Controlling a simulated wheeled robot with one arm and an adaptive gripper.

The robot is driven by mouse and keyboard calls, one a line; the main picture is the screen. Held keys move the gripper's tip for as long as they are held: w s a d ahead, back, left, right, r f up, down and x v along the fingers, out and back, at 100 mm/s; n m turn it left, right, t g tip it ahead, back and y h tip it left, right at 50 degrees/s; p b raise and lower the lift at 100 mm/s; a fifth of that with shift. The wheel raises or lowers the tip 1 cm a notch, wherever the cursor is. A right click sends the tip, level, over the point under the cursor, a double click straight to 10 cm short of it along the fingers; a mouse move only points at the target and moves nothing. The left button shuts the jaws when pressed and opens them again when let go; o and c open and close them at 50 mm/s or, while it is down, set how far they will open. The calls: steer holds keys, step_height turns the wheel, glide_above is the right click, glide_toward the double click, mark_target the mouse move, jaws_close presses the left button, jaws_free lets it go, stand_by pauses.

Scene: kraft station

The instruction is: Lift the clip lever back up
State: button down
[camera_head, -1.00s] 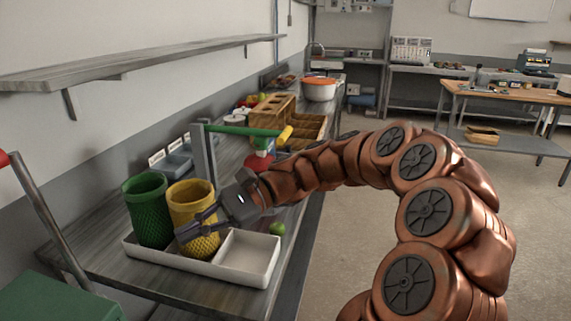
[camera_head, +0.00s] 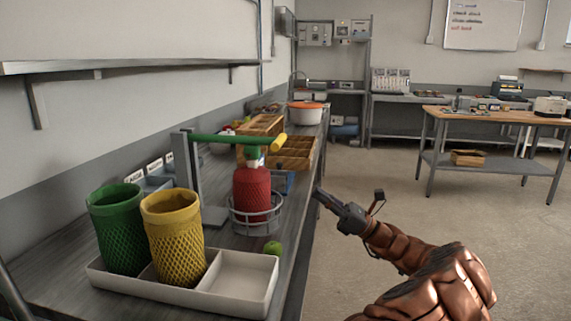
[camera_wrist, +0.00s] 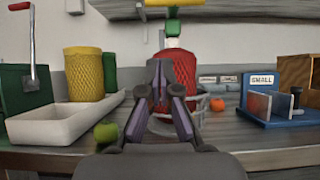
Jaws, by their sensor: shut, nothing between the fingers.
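The clip lever (camera_head: 222,139) is a green bar with a yellow grip (camera_head: 279,143), roughly level, on a grey post (camera_head: 184,165). Its yellow end (camera_wrist: 160,3) shows at the top edge of the wrist view. Below it, a green and white clip part (camera_head: 253,156) sits over a red mesh-covered thing (camera_head: 252,192) standing in a wire ring. My gripper (camera_head: 319,194) is shut and empty, right of the ring, near the bench edge and below the lever. In the wrist view its fingertips (camera_wrist: 158,70) overlap the red mesh (camera_wrist: 180,77); I cannot tell contact.
A white tray (camera_head: 262,282) holds green (camera_head: 120,235) and yellow (camera_head: 177,250) mesh bins. A green fruit (camera_head: 272,248) lies beside it. An orange fruit (camera_wrist: 217,104) and a blue SMALL stand (camera_wrist: 272,112) are right of the ring. A wall shelf (camera_head: 130,65) overhangs the bench. Floor is clear rightward.

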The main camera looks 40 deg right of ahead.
steer(key=shift+a, duration=0.1)
steer(key=s+d+r+x, duration=0.1)
steer(key=r+x, duration=0.1)
steer(key=x, duration=1.1)
steer(key=shift+s+d+r, duration=0.1)
steer(key=shift+r, duration=0.15)
